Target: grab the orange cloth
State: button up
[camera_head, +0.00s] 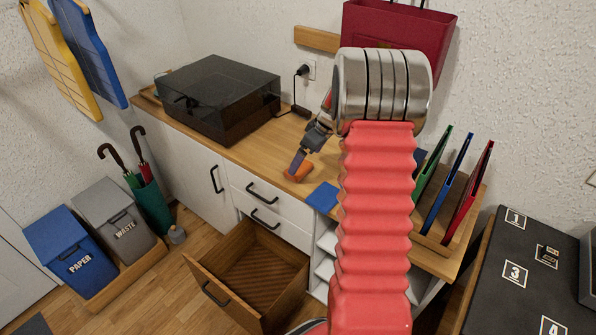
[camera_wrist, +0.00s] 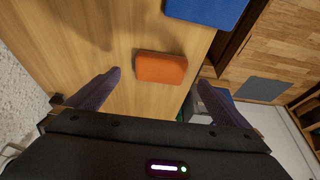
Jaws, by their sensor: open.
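The orange cloth (camera_head: 302,173) is a small folded block lying on the wooden counter near its front edge. In the wrist view the orange cloth (camera_wrist: 161,67) lies flat, with its near edge between the two fingertips. My gripper (camera_head: 297,162) is open, and in the head view it points down at the cloth, partly covering it. In the wrist view my gripper (camera_wrist: 159,79) has one dark finger on each side of the cloth, with nothing held. I cannot tell how high the fingertips are above the counter.
A blue cloth (camera_head: 323,197) lies close by on the counter edge. A black box (camera_head: 215,95) stands on the counter at the left. A rack with coloured boards (camera_head: 452,195) stands at the right. A wooden drawer (camera_head: 250,275) is pulled out below. The wall is behind the counter.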

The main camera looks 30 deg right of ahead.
aim_at(300, 168)
jog(key=shift+w+f, duration=0.1)
jog(key=shift+f, duration=0.1)
jog(key=shift+f, duration=0.1)
jog(key=shift+x, duration=2.55)
jog(key=shift+w+a, duration=0.1)
jog(key=shift+a, duration=0.1)
jog(key=shift+c, duration=0.4)
jog(key=c, duration=1.1)
jog(key=shift+c, duration=0.2)
notch_tip(300, 168, up, 10)
